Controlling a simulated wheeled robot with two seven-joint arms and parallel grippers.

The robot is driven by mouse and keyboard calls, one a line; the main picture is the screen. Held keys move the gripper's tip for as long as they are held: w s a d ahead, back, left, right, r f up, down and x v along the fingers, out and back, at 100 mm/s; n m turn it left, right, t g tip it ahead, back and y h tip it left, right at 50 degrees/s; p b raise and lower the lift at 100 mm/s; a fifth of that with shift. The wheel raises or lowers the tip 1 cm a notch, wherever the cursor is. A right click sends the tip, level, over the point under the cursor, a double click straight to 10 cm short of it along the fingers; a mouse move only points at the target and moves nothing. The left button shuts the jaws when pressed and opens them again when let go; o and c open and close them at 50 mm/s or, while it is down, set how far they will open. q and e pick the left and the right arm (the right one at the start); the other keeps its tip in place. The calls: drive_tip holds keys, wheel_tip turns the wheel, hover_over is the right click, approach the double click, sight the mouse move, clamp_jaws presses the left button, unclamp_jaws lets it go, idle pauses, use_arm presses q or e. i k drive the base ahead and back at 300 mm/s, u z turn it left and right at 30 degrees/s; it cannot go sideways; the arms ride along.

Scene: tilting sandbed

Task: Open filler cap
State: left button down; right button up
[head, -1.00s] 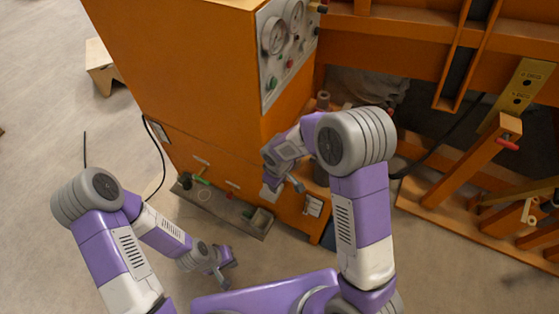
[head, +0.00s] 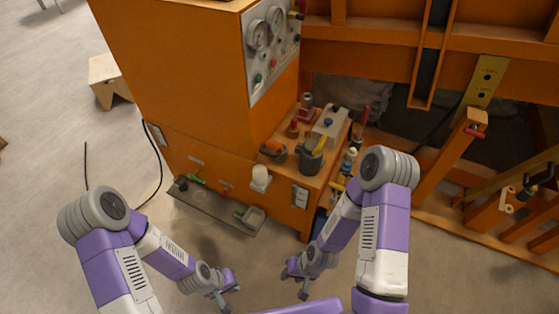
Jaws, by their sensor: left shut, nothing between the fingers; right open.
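The orange cabinet (head: 180,75) stands in the middle of the head view. A pale, stubby fitting (head: 260,179) sticks out of its lower front; it may be the filler with its cap, but I cannot tell for sure. My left gripper (head: 229,298) is shut and empty, low in front of the cabinet. My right gripper (head: 296,284) is open and empty, to the right of the left one. Both are apart from the cabinet and below the fitting in the picture.
A side shelf holds a dark grey pot (head: 310,158), a white box (head: 331,122) and several small bottles. A gauge panel (head: 270,45) is above. A grey tray (head: 213,208) lies at the cabinet's foot. Orange framework (head: 440,170) fills the right. The floor at left is mostly clear.

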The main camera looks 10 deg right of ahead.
sight(274, 148)
drive_tip(key=z, duration=0.8)
drive_tip(key=i, duration=0.65)
drive_tip(key=u, duration=1.3)
